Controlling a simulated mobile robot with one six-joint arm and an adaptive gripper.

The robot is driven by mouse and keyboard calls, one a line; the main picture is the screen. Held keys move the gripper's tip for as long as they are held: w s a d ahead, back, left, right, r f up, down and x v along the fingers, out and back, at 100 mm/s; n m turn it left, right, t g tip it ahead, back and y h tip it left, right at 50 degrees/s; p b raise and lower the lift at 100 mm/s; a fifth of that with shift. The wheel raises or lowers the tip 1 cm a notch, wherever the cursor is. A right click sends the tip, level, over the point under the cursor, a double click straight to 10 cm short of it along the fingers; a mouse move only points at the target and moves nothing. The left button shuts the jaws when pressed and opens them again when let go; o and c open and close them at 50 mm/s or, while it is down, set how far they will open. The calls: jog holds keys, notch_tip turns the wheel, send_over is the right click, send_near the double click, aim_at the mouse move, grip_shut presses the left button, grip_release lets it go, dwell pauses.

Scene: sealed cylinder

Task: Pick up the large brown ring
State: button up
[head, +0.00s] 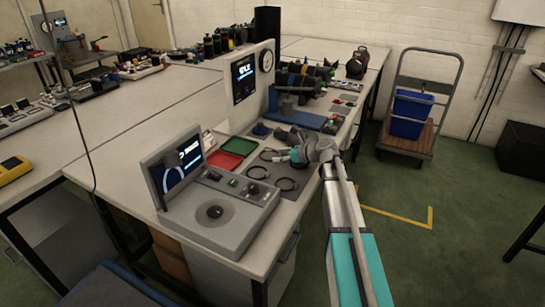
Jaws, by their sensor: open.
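A large dark brown-looking ring (286,192) lies flat on the workbench, to the right of the grey instrument with the screen. A second dark ring (257,179) lies just left of it on a dark patch of the bench. Both are small in the head view, so their exact colours are hard to tell. My gripper (272,156), with a teal band behind it, is above the bench just beyond the two rings. It is open and apart from the large ring. Its fingers are dark and small, and I cannot make out anything between them.
A grey instrument with a screen (222,217) stands at the near left. A red tray (222,160) and a green tray (239,146) lie behind the rings. A panel with a gauge (246,85) and dark cylinders (305,77) stand farther back. Open floor lies right of the bench.

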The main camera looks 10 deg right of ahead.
jog(key=c, duration=0.9)
jog(key=shift+c, duration=0.2)
jog(key=shift+r, duration=0.15)
notch_tip(320, 180, up, 3)
jog(key=p, duration=0.3)
jog(key=s+a+r+p, duration=0.1)
jog(key=s+r+p, duration=0.8)
jog(key=s, duration=0.5)
jog(key=shift+a+r+p, duration=0.2)
jog(key=shift+r+p, duration=0.2)
jog(key=shift+p, duration=0.1)
